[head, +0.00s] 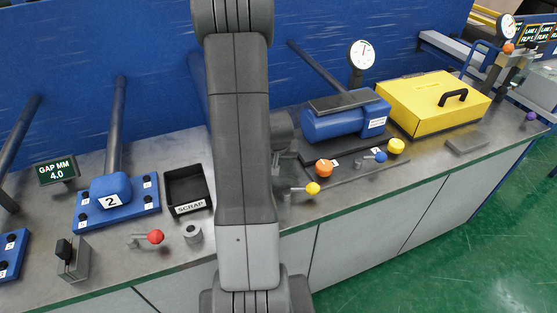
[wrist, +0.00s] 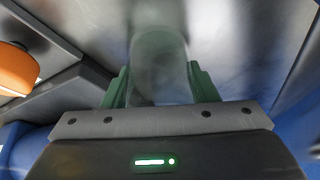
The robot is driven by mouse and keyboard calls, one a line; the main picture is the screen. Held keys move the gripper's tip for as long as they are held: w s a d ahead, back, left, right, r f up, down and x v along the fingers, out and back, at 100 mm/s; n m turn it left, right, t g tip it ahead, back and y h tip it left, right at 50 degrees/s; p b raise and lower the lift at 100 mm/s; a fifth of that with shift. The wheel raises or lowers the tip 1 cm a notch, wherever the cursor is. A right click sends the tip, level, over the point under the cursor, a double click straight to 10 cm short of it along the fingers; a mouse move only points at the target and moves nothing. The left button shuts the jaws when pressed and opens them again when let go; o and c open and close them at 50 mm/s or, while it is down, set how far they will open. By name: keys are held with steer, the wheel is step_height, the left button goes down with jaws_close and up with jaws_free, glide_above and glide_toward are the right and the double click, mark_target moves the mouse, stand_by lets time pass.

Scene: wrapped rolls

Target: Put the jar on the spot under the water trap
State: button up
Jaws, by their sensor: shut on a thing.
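My gripper (wrist: 160,88) shows in the wrist view, with its green fingers shut on a cloudy, see-through jar (wrist: 160,60). The jar sits between the two fingers, in front of a blurred grey metal surface. I cannot tell whether it touches that surface. In the head view my own arm hides the gripper and the jar. I cannot make out the water trap or the spot under it for certain; a grey round part (head: 283,131) shows just right of my arm.
An orange knob (wrist: 14,68) is at the wrist view's left. On the bench stand a black scrap bin (head: 187,187), a red-knobbed valve (head: 155,237), a small metal cup (head: 193,234), a blue motor-like unit (head: 345,122) and a yellow case (head: 435,100).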

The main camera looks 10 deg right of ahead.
steer(key=shift+f, duration=0.25)
steer(key=shift+f, duration=0.15)
steer(key=o, duration=1)
steer(key=shift+r, duration=0.2)
